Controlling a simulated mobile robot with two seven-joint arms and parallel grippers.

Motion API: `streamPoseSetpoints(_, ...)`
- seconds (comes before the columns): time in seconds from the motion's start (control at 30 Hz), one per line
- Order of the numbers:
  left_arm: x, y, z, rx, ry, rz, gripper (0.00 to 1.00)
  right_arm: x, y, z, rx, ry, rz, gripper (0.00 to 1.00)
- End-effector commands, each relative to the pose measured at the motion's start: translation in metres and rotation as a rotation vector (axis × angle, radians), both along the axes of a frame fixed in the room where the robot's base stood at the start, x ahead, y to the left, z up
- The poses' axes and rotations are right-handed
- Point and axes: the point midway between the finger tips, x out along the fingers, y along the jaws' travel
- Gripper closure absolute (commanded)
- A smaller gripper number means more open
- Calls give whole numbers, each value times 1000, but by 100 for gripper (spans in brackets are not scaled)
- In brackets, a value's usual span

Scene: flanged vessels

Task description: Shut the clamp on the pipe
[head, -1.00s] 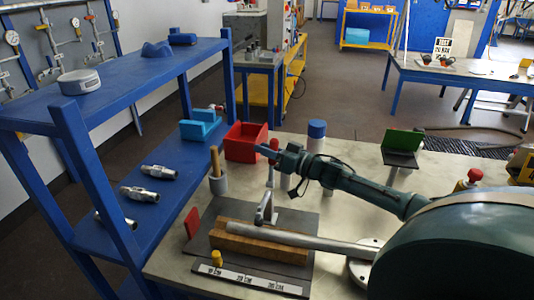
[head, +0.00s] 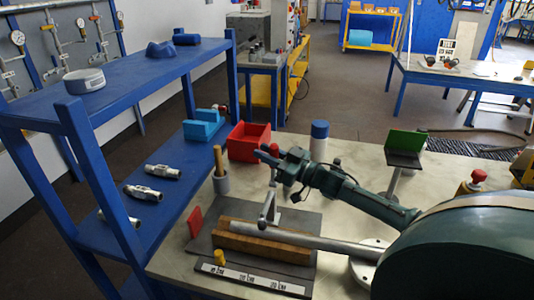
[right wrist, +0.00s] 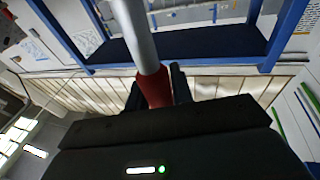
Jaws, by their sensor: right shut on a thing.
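The grey pipe (head: 300,240) lies along a wooden block on a dark plate and runs right to a round flange (head: 366,268). The clamp (head: 267,208) stands at the pipe's left part, its grey lever roughly upright with a red grip (head: 274,147) at the top. My right gripper (head: 270,155) is shut on the red grip. In the right wrist view the red grip (right wrist: 154,88) sits between my dark fingers, with the grey lever (right wrist: 134,35) running up from it. Whether the clamp's jaw touches the pipe cannot be told. My left gripper is not in view.
The wooden block (head: 250,246) lies behind a marked strip (head: 254,280) with a yellow piece (head: 219,257). A blue shelf (head: 75,150) is left.

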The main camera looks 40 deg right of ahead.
Motion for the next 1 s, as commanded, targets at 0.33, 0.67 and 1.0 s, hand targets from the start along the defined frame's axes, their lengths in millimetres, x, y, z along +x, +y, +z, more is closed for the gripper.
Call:
streamPoseSetpoints(0.33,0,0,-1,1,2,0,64,0,1,0,-8,-2,3,63)
streamPoseSetpoints(0.67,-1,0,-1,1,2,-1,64,-1,0,-1,-5,0,1,55)
streamPoseSetpoints(1.0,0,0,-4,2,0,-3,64,-33,-13,-9,-6,5,1,55)
